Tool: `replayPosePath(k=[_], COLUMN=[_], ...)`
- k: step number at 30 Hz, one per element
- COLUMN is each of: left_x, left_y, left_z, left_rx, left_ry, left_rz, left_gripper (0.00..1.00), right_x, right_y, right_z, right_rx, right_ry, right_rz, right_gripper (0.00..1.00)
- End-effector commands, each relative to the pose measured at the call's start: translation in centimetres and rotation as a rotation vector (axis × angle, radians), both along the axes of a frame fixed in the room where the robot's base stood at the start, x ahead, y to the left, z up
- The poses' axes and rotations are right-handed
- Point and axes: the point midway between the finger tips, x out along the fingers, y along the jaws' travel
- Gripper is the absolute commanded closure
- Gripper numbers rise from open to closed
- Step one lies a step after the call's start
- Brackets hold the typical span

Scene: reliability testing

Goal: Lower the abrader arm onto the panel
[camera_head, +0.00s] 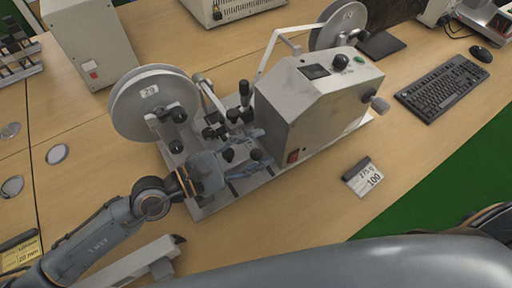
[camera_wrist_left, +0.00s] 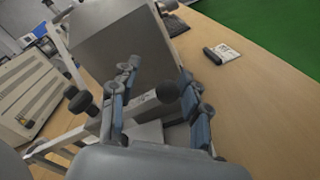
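The abrader machine (camera_head: 305,105) is a pale grey box on a long base plate, with a big grey disc (camera_head: 152,100) at its left end and another (camera_head: 340,24) at its far end. Metal arms with black knobs (camera_head: 244,90) are beside the box. My left gripper (camera_head: 250,160) is low over the front part of the base plate. In the left wrist view my left gripper (camera_wrist_left: 160,98) has its fingers apart, with a round black knob (camera_wrist_left: 168,92) between them; contact is not clear. I cannot make out the panel. My right gripper is not in view.
A keyboard (camera_head: 443,86) and mouse (camera_head: 481,54) lie at the right. A small labelled card (camera_head: 366,182) lies in front of the machine. Grey metal cabinets (camera_head: 85,38) stand behind. Small discs (camera_head: 57,153) lie at the left. The table's front right is mostly clear.

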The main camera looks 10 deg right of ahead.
Motion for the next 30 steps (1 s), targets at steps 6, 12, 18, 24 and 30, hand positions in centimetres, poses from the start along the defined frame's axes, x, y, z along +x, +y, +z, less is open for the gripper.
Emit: replayPosePath(k=[6, 12, 18, 24, 30], left_x=[-0.1, -0.2, -0.7, -1.3, -2.1], left_y=[-0.1, 0.4, 2.7, 4.4, 7.2], left_z=[0.1, 0.1, 0.1, 0.2, 0.3], left_rx=[-0.002, -0.001, 0.003, 0.001, 0.0], left_ry=[0.002, 0.001, 0.001, 0.002, 0.007], left_rz=[-0.003, -0.003, 0.001, 0.0, 0.002], left_gripper=[0.54, 0.54, 0.54, 0.54, 0.54], right_x=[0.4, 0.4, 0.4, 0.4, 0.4], right_y=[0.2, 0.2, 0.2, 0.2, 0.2], right_z=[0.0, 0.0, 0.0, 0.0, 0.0], right_rx=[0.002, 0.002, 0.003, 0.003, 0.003], right_ry=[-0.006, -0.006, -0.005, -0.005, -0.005], right_rz=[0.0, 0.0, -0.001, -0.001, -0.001], right_gripper=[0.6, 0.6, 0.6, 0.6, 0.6])
